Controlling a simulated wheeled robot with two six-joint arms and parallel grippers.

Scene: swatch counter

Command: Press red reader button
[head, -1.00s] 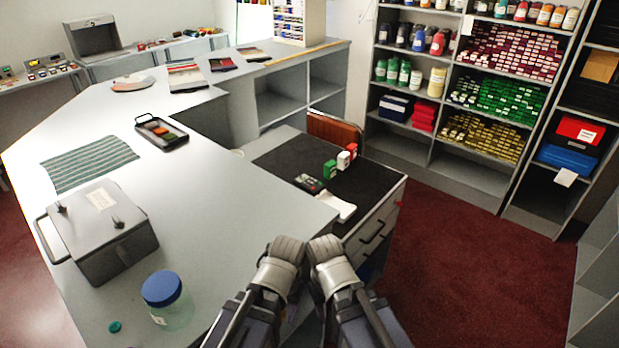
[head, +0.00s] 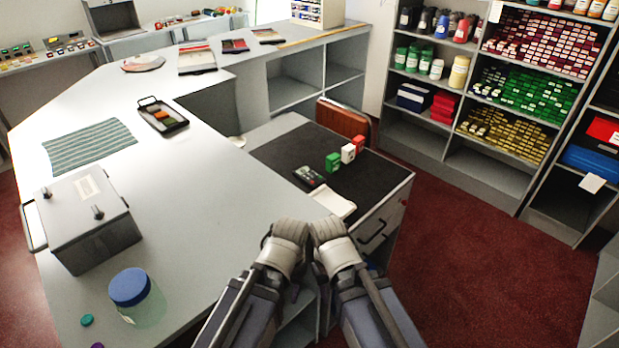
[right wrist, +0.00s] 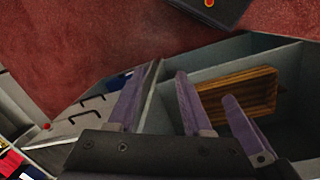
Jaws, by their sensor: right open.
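A small dark device with coloured spots (head: 309,176) lies on the black mat of the lower desk in the head view. It may be the reader, but its buttons are too small to tell apart. My left gripper (head: 290,228) and my right gripper (head: 328,229) are side by side in front of the desk, apart from the device. Their fingertips are hidden in the head view. In the right wrist view my right gripper's purple fingers (right wrist: 162,72) are apart with nothing between them. A third purple finger shows beside them.
Green, white and red blocks (head: 347,153) stand by the device, and a white item (head: 335,203) lies at the mat's near edge. A blue-lidded jar (head: 130,287) and a grey box (head: 88,218) stand on the left counter. Red carpet (head: 470,270) is clear at right.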

